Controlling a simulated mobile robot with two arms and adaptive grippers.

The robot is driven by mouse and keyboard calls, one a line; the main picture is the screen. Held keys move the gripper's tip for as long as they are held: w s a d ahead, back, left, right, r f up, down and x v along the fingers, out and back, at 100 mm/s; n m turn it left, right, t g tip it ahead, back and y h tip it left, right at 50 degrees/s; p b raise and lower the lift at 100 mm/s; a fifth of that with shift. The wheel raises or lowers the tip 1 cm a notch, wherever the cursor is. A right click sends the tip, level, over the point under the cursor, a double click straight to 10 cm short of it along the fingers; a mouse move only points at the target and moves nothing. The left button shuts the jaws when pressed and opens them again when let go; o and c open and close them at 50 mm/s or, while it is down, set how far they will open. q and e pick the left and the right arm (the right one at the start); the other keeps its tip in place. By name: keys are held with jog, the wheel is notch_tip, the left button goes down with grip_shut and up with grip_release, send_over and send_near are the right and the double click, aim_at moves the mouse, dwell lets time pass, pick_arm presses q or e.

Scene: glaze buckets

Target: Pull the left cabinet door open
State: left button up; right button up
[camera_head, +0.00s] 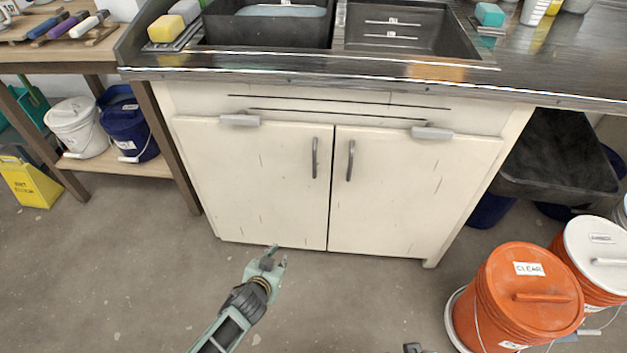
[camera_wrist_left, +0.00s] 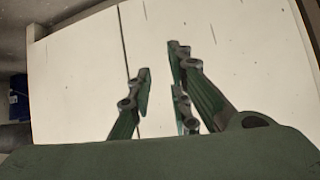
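The left cabinet door (camera_head: 255,185) is a cream panel under the sink counter, closed flush with the right door (camera_head: 405,195). Its dark vertical handle (camera_head: 314,158) is near its right edge, beside the seam. A grey bar (camera_head: 239,120) sits at its top. My left gripper (camera_head: 277,254) is low in front of the cabinet, below the handle and apart from it. In the left wrist view its fingers (camera_wrist_left: 160,72) are spread and empty before the pale cabinet front (camera_wrist_left: 225,50); no handle shows there. A small dark part at the bottom edge may be my right gripper (camera_head: 412,347), mostly cut off.
An orange bucket (camera_head: 520,300) labelled CLEAR and another bucket (camera_head: 595,255) stand at the right. A wooden table (camera_head: 120,163) with white and blue buckets and a yellow floor sign (camera_head: 30,182) are at the left. The floor before the left door is clear.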

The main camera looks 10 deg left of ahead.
pick_arm(q)
jog(key=w+d+r+t+h+b, duration=0.1)
jog(key=w+d+r+t+b, duration=0.4)
jog(key=w+r, duration=0.55)
jog(key=t+h+b, duration=0.1)
jog(key=t+b, duration=0.1)
jog(key=b, duration=0.2)
send_near(314, 165)
jog(key=w, duration=0.3)
pick_arm(e)
notch_tip(314, 165, up, 12)
jog(key=w+t, duration=0.1)
jog(key=t, duration=0.1)
pick_arm(q)
jog(key=w, duration=0.2)
jog(key=w+d+b, duration=0.1)
jog(key=w, duration=0.3)
jog(key=shift+w+d, duration=0.3)
jog(key=shift+d, duration=0.05)
jog(key=shift+w, duration=0.45)
pick_arm(e)
jog(key=w+a+r+t, duration=0.2)
jog(key=w, duration=0.4)
jog(key=shift+w+r+t+y, duration=0.25)
jog(key=shift+r+t+y, duration=0.1)
jog(key=shift+t+y, duration=0.05)
pick_arm(q)
grip_shut()
